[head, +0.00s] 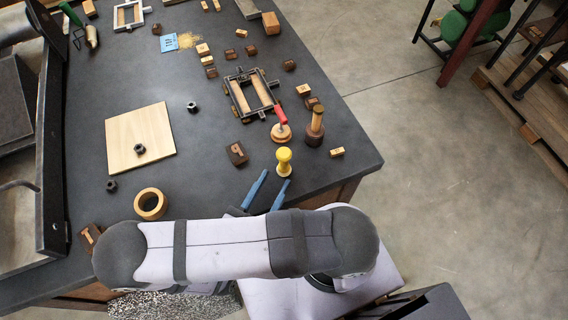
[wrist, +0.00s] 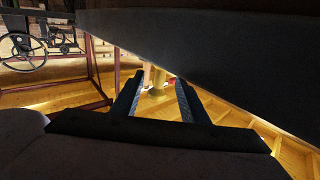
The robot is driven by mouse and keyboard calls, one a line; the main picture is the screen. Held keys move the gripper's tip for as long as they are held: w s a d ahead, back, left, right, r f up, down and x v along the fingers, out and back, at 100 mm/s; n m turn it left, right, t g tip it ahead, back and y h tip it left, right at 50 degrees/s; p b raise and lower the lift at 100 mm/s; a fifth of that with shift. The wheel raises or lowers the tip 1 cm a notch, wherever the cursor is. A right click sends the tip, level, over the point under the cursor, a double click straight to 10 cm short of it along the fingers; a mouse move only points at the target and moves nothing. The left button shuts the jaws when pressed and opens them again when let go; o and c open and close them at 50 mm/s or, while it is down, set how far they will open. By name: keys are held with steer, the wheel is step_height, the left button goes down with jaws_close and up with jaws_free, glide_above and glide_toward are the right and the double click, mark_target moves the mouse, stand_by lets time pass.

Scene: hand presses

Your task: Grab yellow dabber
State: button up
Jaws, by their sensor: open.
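The yellow dabber (head: 284,161) stands upright on the dark table near its front edge, with a round top and a narrower neck. My gripper (head: 275,177) is open, its two blue fingers pointing at the dabber from the front edge side. In the head view the fingertips end just short of the dabber. In the wrist view the dabber (wrist: 158,77) shows beyond and between the open fingertips (wrist: 159,82), partly cut off by the dark surface above. Nothing is held. The exact gap to the dabber is hard to tell.
Behind the dabber are a red-handled round stamp (head: 281,131) and a wooden-handled dark tool (head: 315,128). A small wooden block (head: 337,152) lies to the right. A wooden ring (head: 150,204) and a pale board (head: 141,138) lie to the left. The table's right edge is close.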

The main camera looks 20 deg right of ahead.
mark_target(283, 166)
steer(key=shift+p+x, duration=0.35)
steer(key=shift+x, duration=0.55)
steer(key=shift+w+d+r+p, duration=0.15)
steer(key=shift+d+p, duration=0.05)
steer(key=shift+p, duration=0.15)
steer(key=p+x, duration=0.2)
steer(key=shift+w+d+r, duration=0.25)
steer(key=shift+d+r, duration=0.05)
steer(key=shift+w+d+f+p, duration=0.25)
steer(key=shift+w+d+p, duration=0.15)
steer(key=shift+w+d, duration=0.25)
steer(key=shift+c, duration=0.6)
jaws_close()
